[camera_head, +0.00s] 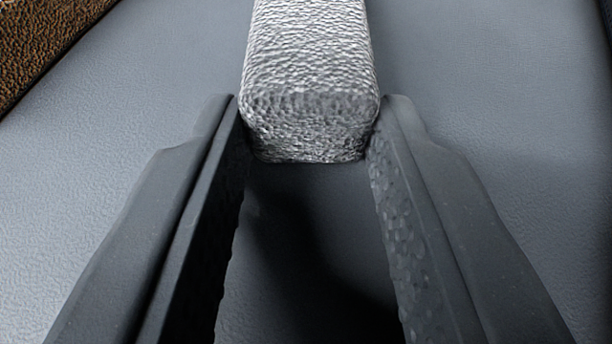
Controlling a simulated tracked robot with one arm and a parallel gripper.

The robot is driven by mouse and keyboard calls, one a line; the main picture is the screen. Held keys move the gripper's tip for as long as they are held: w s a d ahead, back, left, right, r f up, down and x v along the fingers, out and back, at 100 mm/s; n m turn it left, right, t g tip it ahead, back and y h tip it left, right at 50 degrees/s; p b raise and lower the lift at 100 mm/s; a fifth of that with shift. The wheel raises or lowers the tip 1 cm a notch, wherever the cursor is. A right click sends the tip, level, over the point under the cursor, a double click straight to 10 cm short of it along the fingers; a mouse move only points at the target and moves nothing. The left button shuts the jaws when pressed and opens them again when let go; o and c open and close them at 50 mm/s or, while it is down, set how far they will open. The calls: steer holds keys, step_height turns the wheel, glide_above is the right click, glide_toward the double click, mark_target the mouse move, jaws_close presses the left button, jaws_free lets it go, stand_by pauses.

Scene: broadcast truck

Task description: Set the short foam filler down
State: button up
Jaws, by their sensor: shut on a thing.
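The short foam filler (310,75) is a light grey, rough-textured block with rounded edges at the top middle of the view. Its far end runs out of the top of the picture. My gripper (309,122) is shut on its near end, with one dark finger against each side. Below and around the block is a smooth grey-blue surface (500,80). A dark shadow lies on it between my fingers. I cannot tell whether the block touches the surface or hangs just above it.
A brown, coarse-textured thing (35,40) fills the top left corner, with a dark edge along the grey surface. A dark edge shows at the top right. The grey surface is bare on both sides of my fingers.

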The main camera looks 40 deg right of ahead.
steer(key=shift+w+a, duration=0.1)
steer(key=shift+a, duration=0.1)
steer(key=o, duration=0.9)
steer(key=p+v, duration=0.2)
steer(key=v, duration=1)
steer(key=shift+p, duration=0.4)
